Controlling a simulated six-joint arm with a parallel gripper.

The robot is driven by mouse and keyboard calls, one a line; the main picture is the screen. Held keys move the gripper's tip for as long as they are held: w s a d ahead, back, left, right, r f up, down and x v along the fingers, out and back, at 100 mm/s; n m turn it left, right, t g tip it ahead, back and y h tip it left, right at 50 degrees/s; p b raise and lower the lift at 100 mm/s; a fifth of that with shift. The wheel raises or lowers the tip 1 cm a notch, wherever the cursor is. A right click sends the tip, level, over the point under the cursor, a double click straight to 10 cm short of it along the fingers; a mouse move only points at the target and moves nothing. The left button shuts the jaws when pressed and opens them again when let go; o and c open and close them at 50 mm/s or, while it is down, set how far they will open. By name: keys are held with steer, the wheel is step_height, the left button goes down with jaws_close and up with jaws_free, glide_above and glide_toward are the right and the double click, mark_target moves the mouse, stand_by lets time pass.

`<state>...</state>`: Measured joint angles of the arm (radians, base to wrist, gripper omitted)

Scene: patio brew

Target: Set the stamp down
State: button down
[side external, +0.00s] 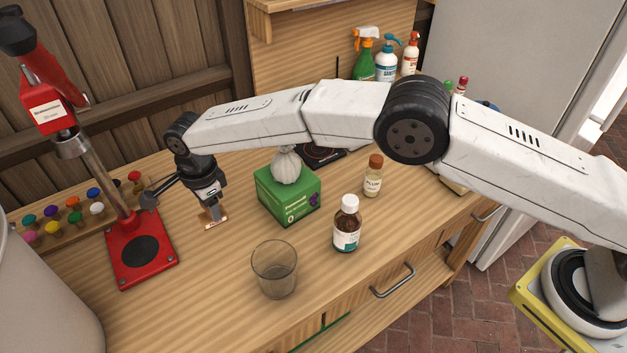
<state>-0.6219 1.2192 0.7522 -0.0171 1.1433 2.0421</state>
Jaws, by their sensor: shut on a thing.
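My gripper (211,205) points down over the left part of the wooden bench, between the red bench capper and the green box. It is shut on the stamp (215,223), a small piece with a wooden-looking, reddish-brown lower part that shows below the fingers. The upper part of the stamp is hidden by the gripper. The stamp is at or just above the bench top (215,270); I cannot tell whether it touches.
The red capper (118,262) stands left, beside a rack of coloured caps (62,230). The green box (300,208) with a pale bulb-shaped item (287,167) is close on the right. A glass (274,277), a brown bottle (346,226) and a small bottle (372,180) stand further right.

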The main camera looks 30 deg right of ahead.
mark_target(209, 219)
steer(key=shift+w+a+f, duration=0.35)
steer(key=shift+w+f, duration=0.2)
steer(key=shift+f, duration=0.15)
steer(key=shift+w+f, duration=0.1)
steer(key=shift+w+a+f, duration=0.1)
steer(key=shift+f, duration=1.6)
steer(key=shift+f, duration=0.1)
steer(key=shift+c, duration=1.4)
jaws_free()
